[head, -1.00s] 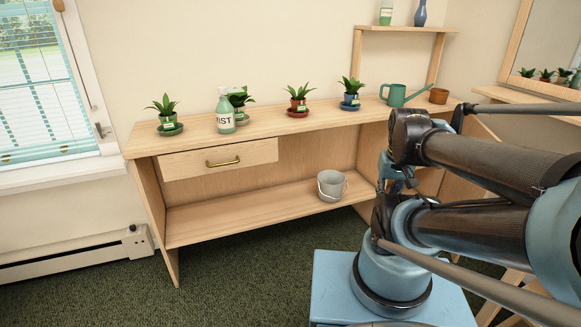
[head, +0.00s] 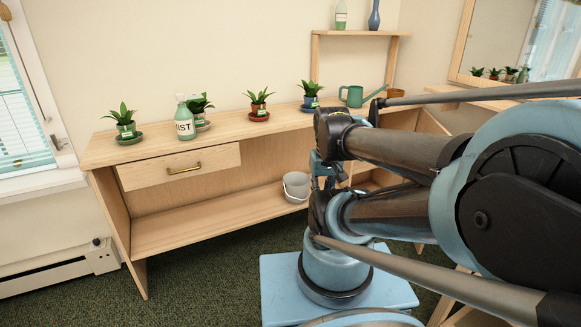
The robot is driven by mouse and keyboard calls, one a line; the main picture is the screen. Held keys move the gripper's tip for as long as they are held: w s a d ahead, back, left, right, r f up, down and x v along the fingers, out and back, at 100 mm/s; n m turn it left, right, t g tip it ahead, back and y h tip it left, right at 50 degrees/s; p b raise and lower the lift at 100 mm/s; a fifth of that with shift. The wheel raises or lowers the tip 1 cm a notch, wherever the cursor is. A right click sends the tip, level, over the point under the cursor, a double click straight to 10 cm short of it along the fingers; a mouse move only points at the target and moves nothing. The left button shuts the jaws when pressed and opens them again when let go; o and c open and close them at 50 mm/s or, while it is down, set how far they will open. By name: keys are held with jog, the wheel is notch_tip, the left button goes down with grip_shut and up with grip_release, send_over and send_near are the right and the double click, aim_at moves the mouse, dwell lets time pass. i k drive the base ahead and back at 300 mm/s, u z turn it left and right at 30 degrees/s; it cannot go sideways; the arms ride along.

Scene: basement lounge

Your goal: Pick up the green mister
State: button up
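The green mister (head: 181,108) is a pale green bottle with a white label reading "IST" in the visible part. It stands upright on the wooden bench top, left of centre, partly in front of a potted plant. My folded arm fills the right side of the view. What looks like my gripper (head: 323,172) hangs below the wrist in front of the bench, well to the right of the mister and apart from it. Its fingers are too small and dark to read. Another light green labelled bottle (head: 341,15) stands on the upper shelf.
The wooden bench (head: 235,129) holds several potted plants, with one plant (head: 125,122) left of the mister. A green watering can (head: 354,96) stands at the right. A grey bucket (head: 296,187) sits on the lower shelf. Carpet is free in front of the bench.

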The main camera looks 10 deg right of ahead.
aim_at(183, 117)
jog(key=z, duration=0.05)
jog(key=k, duration=0.5)
jog(key=z, duration=0.4)
jog(key=i, duration=1)
jog(key=u, duration=1.7)
